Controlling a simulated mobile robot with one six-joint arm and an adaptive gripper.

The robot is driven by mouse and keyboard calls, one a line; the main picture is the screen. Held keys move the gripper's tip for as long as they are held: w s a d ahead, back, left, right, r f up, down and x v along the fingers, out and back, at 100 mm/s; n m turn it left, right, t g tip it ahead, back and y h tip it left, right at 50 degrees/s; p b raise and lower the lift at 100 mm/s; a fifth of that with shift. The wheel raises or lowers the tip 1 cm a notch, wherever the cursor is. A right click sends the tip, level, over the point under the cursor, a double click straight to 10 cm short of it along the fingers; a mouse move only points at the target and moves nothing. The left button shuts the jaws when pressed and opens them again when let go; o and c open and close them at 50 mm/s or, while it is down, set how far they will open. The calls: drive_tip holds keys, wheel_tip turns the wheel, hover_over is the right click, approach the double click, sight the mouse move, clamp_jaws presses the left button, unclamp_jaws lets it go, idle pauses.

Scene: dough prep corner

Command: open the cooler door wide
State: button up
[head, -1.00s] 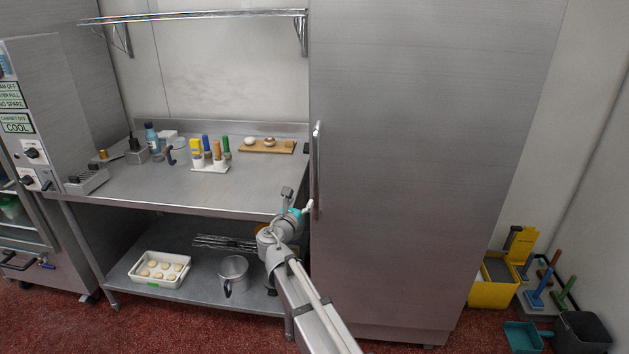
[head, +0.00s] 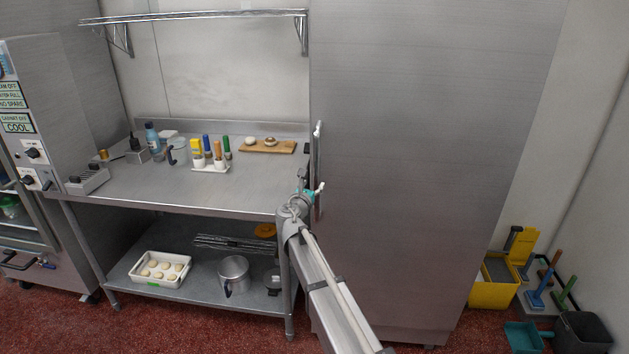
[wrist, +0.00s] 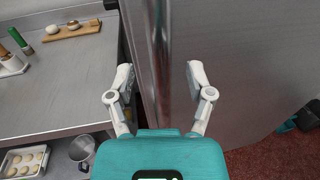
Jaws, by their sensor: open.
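The cooler door (head: 420,160) is a tall grey steel panel in the head view, and it looks shut. Its vertical bar handle (head: 318,165) runs along the door's left edge. In the wrist view the handle (wrist: 159,50) rises between and beyond the two open fingers of my gripper (wrist: 158,80). The door face (wrist: 240,70) fills the right side there. In the head view my gripper (head: 312,187) is beside the lower part of the handle. The fingers appear apart from the bar, with nothing held. My arm partly hides the table's right end.
A steel table (head: 130,188) stands left of the cooler, holding bottles, a tool rack and a wooden board (head: 267,147). Its lower shelf holds a dough tray (head: 160,284) and a pot (head: 234,270). A yellow bucket (head: 492,292) stands at right. Red floor before the door looks clear.

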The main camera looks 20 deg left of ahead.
sight(315, 181)
drive_tip(key=shift+w, duration=1.9)
drive_tip(key=shift+c, duration=0.3)
clamp_jaws()
